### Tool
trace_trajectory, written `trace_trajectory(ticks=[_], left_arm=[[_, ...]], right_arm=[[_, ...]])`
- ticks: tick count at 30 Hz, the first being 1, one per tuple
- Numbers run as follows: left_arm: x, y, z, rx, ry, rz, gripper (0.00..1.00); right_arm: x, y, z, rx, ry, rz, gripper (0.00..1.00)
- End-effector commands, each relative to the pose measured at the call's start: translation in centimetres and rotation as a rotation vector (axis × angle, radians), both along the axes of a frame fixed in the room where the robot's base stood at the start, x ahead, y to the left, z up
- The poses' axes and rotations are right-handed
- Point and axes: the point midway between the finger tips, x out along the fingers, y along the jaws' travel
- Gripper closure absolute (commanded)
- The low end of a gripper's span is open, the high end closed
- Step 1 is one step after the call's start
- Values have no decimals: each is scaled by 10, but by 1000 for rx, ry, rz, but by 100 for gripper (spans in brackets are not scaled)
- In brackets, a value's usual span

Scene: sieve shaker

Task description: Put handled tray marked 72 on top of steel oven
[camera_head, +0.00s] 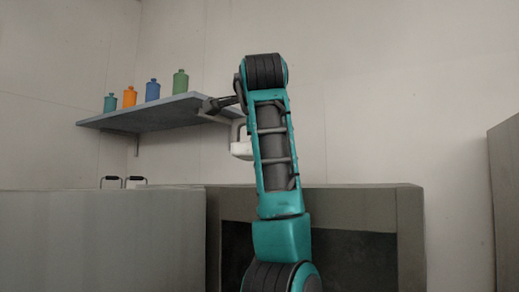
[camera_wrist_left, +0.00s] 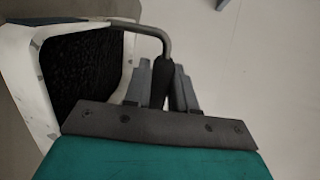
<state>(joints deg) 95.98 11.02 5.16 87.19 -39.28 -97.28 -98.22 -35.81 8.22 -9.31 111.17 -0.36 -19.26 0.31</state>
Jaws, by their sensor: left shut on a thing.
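My left gripper (camera_wrist_left: 167,84) is shut on the dark grip of a tray's bent handle in the left wrist view. This handled tray (camera_wrist_left: 38,85) is white with dark, grainy contents, and no number shows on it. In the head view a white tray (camera_head: 241,150) is partly hidden behind my teal arm, hanging in the air in front of the wall. A grey metal cabinet (camera_head: 315,205) with a dark front opening stands below it, and a plain grey box (camera_head: 100,235) stands at left. I cannot tell which is the steel oven. My right gripper is out of view.
Two handled items (camera_head: 123,182) show at the back of the left box. A wall shelf (camera_head: 150,118) holds several coloured bottles (camera_head: 152,91), close to my arm's far end. A grey block (camera_head: 505,200) stands at far right. The cabinet top looks clear where it shows.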

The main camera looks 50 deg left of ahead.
Motion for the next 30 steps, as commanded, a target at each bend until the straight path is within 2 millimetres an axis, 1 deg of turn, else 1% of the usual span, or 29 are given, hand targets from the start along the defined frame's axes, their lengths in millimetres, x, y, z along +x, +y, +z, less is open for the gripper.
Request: trace_trajectory(ticks=[1,7,12,15,23,27,28,30], left_arm=[[0,0,-6,1,-1,-1,100],[0,-1,-21,2,-2,-1,100],[1,-1,-44,3,0,-2,100],[0,-1,-52,3,-1,-1,100],[0,0,-53,2,-3,-1,100],[0,0,-57,3,-3,-1,100],[0,0,-57,1,-1,-1,73],[0,0,-56,1,-1,-1,66]], right_arm=[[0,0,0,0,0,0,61],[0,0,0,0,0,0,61],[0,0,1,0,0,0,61],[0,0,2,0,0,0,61],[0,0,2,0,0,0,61],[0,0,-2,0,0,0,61],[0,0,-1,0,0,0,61],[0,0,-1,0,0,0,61]])
